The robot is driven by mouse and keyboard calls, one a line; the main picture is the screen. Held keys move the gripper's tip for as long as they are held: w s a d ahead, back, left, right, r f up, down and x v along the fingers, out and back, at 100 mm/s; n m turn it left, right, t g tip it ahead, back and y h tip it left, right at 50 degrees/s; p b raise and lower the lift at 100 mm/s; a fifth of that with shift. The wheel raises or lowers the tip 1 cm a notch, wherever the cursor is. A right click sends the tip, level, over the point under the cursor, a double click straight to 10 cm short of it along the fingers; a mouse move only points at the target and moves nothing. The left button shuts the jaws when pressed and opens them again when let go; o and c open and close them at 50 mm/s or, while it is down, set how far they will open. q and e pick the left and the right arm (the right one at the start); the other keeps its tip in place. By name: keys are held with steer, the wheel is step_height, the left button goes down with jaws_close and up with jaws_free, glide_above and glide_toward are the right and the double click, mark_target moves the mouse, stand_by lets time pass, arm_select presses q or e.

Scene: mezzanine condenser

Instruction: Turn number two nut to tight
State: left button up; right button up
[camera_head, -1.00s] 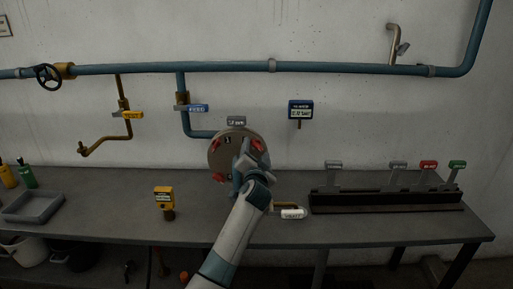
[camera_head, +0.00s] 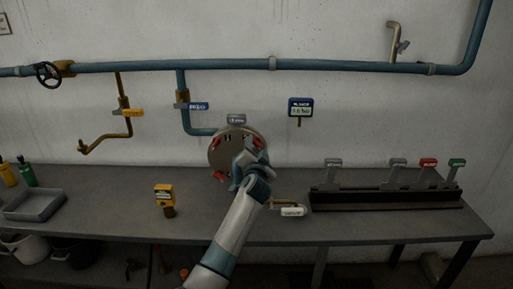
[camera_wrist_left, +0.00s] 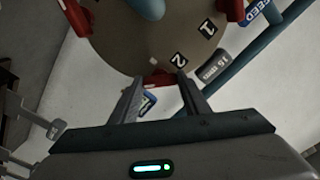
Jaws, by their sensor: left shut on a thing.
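The round tan condenser cover (camera_head: 217,151) is on the wall end of the blue pipe, with red nuts around its rim. In the left wrist view the cover (camera_wrist_left: 125,50) fills the top, with black number plates 1 (camera_wrist_left: 207,27) and 2 (camera_wrist_left: 180,60). My left gripper (camera_head: 254,152) is at the cover's right side. In the wrist view its two fingers are shut on the red number two nut (camera_wrist_left: 158,79), beside plate 2. The gripper hides part of the cover in the head view. My right gripper is out of view.
A white-tagged drain handle (camera_head: 291,211) is close to my forearm. A yellow device (camera_head: 164,197) stands on the bench (camera_head: 110,215); a lever rack (camera_head: 385,199) is at right.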

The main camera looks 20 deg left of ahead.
arm_select(q)
steer(key=shift+m, duration=0.4)
steer(key=m+p, duration=0.1)
steer(key=m, duration=0.2)
steer(key=shift+p, duration=0.35)
steer(key=m+p, duration=0.2)
steer(key=m, duration=0.2)
steer(key=shift+r+m, duration=0.1)
steer(key=shift+m, duration=0.3)
steer(key=m+p, duration=0.2)
steer(key=m, duration=0.2)
steer(key=shift+m+p, duration=0.75)
steer(key=shift+m, duration=0.75)
steer(key=shift+f, duration=0.25)
steer(key=o, duration=1)
steer(key=shift+r, duration=0.1)
steer(key=shift+o, duration=0.2)
